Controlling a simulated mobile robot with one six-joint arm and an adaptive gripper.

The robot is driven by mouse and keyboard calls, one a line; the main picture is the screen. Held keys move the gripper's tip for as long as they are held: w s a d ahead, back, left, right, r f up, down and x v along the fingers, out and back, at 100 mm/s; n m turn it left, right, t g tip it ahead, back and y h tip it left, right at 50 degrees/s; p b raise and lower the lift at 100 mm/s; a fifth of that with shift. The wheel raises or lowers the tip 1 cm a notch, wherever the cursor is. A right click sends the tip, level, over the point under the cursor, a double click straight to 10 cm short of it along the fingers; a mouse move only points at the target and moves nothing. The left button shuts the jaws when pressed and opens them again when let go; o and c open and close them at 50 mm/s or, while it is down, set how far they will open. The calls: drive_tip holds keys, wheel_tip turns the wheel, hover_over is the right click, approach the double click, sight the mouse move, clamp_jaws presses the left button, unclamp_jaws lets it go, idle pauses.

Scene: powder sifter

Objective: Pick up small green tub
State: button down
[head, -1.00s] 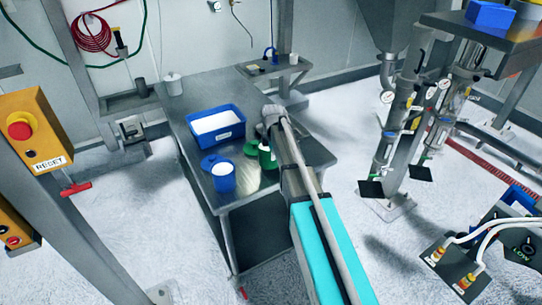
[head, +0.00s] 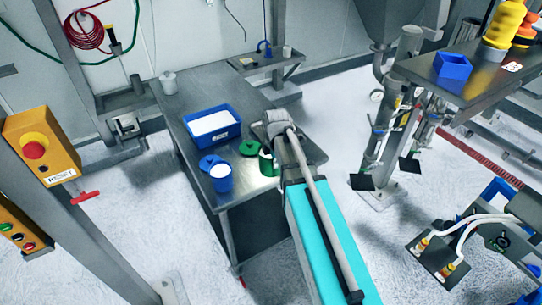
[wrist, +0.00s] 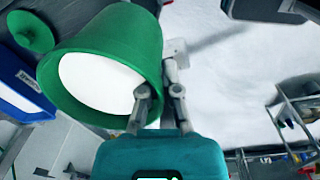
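The small green tub (wrist: 120,28) is large in the wrist view, its open mouth facing the camera and full of white material. In the head view the tub (head: 268,165) is at the right side of the steel table, partly hidden by my arm. My gripper (wrist: 158,94) has one finger in front of the white opening and one outside the wall. The fingers lean inward, with the green rim between them, and look shut on it. The head view (head: 277,124) does not show the fingers clearly. I cannot tell whether the tub touches the table.
On the steel table (head: 180,110) are a green lid (head: 250,149), a blue tub with white contents (head: 221,179), a blue lid (head: 210,162), a blue crate (head: 212,137) and a grey pot (head: 168,81). A control post with a red button (head: 34,149) stands left.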

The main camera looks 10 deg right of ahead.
sight(276, 174)
drive_tip(key=shift+s+r, duration=0.25)
drive_tip(key=shift+s, duration=0.25)
drive_tip(key=shift+f, duration=0.1)
idle(0.3)
wheel_tip(276, 174, down, 5)
drive_tip(key=b, duration=0.5)
drive_tip(key=shift+w+f, duration=0.1)
drive_tip(key=shift+f, duration=0.1)
drive_tip(key=shift+d, duration=0.1)
idle(0.5)
